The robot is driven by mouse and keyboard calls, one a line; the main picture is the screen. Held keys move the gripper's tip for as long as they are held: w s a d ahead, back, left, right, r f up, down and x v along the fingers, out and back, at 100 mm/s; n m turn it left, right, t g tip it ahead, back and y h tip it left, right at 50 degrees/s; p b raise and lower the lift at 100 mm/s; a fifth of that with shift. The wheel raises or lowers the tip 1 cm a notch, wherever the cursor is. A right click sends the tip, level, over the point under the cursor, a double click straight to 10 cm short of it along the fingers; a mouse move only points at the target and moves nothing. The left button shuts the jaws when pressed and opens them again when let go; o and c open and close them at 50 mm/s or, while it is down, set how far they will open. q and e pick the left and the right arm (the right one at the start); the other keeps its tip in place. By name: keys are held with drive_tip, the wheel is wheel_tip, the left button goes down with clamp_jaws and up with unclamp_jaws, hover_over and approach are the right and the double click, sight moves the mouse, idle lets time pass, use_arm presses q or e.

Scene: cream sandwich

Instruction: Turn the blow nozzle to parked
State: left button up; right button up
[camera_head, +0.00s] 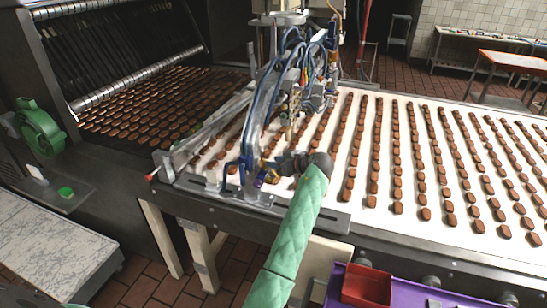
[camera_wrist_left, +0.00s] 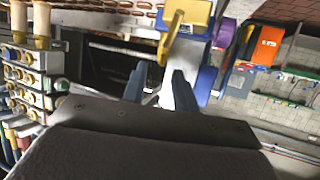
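My left gripper (camera_head: 270,171) is at the near edge of the depositing machine, beside a blue bent tube and a small yellow and purple fitting (camera_head: 261,178). In the left wrist view its two blue-grey fingers (camera_wrist_left: 158,84) stand apart, with no object clearly held between them. My right gripper is not in view.
A white conveyor (camera_head: 362,215) with rows of brown biscuits runs to the right. Hoses and valves (camera_head: 300,85) crowd the machine above my gripper. A red bin (camera_head: 367,286) sits on a purple surface (camera_head: 415,295) at the front. A green wheel (camera_head: 40,128) stands at left.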

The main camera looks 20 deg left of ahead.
use_arm(q)
drive_tip(key=shift+a, duration=0.65)
drive_tip(key=shift+w+a+f+p, duration=0.1)
drive_tip(key=shift+w+f+p, duration=0.05)
drive_tip(key=shift+f+p, duration=0.15)
clamp_jaws()
